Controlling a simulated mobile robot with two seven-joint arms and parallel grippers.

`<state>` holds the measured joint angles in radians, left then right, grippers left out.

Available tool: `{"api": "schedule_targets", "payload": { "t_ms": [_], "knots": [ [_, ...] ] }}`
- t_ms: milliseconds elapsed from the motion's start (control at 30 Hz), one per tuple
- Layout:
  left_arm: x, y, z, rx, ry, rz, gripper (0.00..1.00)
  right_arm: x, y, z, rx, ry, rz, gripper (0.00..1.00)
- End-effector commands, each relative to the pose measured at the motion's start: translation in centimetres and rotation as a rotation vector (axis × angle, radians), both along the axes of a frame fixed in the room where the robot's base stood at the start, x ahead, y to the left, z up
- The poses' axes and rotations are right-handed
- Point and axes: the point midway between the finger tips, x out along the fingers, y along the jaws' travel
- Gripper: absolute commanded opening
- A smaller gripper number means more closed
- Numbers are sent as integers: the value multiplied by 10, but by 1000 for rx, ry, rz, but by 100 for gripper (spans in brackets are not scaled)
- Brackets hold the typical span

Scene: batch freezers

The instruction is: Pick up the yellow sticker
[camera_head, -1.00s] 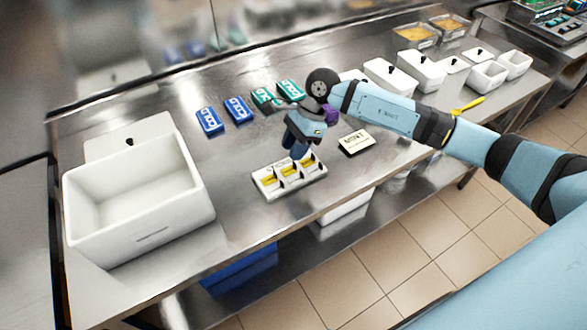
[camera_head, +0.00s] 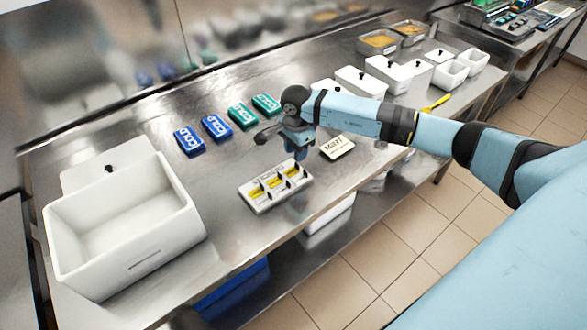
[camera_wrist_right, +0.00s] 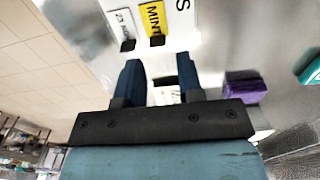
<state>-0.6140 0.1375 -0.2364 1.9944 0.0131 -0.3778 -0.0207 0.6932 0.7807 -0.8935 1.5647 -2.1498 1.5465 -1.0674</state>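A white tray (camera_head: 252,201) on the steel counter holds yellow stickers (camera_head: 274,182) in a row of compartments. In the right wrist view a yellow sticker (camera_wrist_right: 152,19) reads MINT, beside a white label (camera_wrist_right: 122,22). My right gripper (camera_head: 301,155) is above the counter just behind and right of the tray, apart from the stickers. In the right wrist view its two dark blue fingers (camera_wrist_right: 160,74) are spread, with no sticker seen between them. My left gripper is not in view.
A large white bin (camera_head: 125,225) stands at the left. Blue COLD packs (camera_head: 189,141) and green packs (camera_head: 243,116) lie behind the tray. A lettered card (camera_head: 337,147) lies right of the gripper. White tubs (camera_head: 360,82) and a yellow utensil (camera_head: 435,103) are farther right.

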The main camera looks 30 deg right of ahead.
Motion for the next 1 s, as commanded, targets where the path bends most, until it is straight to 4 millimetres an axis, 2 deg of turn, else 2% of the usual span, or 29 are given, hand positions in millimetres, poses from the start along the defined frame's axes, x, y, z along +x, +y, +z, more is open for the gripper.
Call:
{"api": "schedule_targets", "payload": {
  "t_ms": [333,467,667,767,800,1000],
  "knots": [
    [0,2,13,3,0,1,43,-4,-3,-45,2,3,-1,34],
    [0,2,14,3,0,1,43,-3,-4,-52,0,0,-1,34],
    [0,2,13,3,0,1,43,-3,-4,-52,0,0,0,34],
    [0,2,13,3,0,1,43,-3,-4,-52,0,0,0,11],
    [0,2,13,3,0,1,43,-3,-4,-52,1,0,0,7],
    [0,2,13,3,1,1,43,-3,-4,-52,1,0,0,6]
  ]
}}
